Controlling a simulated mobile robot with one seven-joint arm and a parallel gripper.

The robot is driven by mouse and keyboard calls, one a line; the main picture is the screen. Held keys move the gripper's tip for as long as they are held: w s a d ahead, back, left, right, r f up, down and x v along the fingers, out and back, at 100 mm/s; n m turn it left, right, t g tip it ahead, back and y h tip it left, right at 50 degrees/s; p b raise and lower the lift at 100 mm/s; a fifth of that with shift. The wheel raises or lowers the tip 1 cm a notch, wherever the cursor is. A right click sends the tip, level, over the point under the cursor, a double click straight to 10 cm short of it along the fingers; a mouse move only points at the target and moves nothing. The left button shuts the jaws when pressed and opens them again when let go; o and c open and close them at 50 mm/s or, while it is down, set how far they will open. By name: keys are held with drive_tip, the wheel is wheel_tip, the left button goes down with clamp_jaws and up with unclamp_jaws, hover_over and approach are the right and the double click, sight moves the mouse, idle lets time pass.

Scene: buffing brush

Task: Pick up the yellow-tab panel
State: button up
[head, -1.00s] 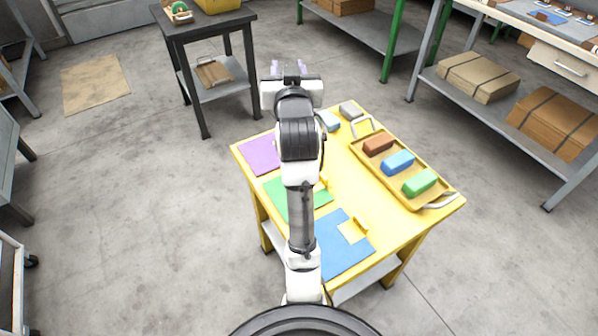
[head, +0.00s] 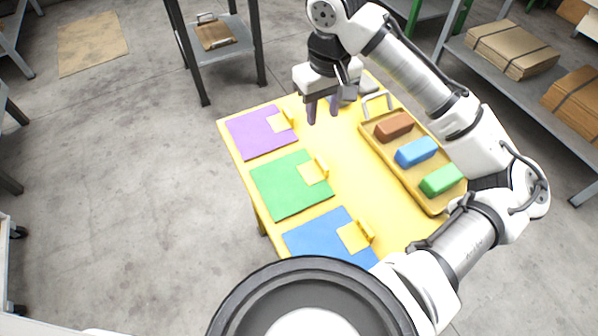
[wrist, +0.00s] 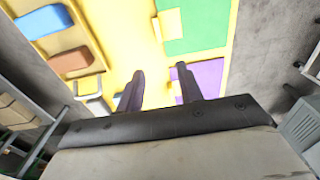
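Three flat panels lie in a row along the left side of the yellow table (head: 355,175): a purple panel (head: 258,133), a green panel (head: 285,188) and a blue panel (head: 325,240). Each has a yellow patch and a small upright yellow tab at its right edge: the purple one's tab (head: 288,116), the green one's tab (head: 321,166) and the blue one's tab (head: 366,231). My gripper (head: 322,113) is open and empty, pointing down above the table, right of the purple panel. In the wrist view its fingers (wrist: 160,74) are apart, partly covering the purple panel (wrist: 209,76).
A grey block (head: 368,88) is at the far end. The table's middle is clear.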

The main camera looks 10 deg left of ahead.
hover_over(320, 159)
drive_tip(key=f, duration=0.8)
drive_tip(key=shift+s+d+f+b, duration=0.1)
drive_tip(key=shift+d+b, duration=0.1)
drive_tip(key=shift+b, duration=0.2)
drive_tip(key=shift+a+f, duration=0.15)
drive_tip(key=shift+f, duration=1.35)
drive_tip(key=shift+a+f, duration=0.1)
drive_tip(key=shift+f, duration=1.35)
drive_tip(key=shift+c, duration=0.5)
clamp_jaws()
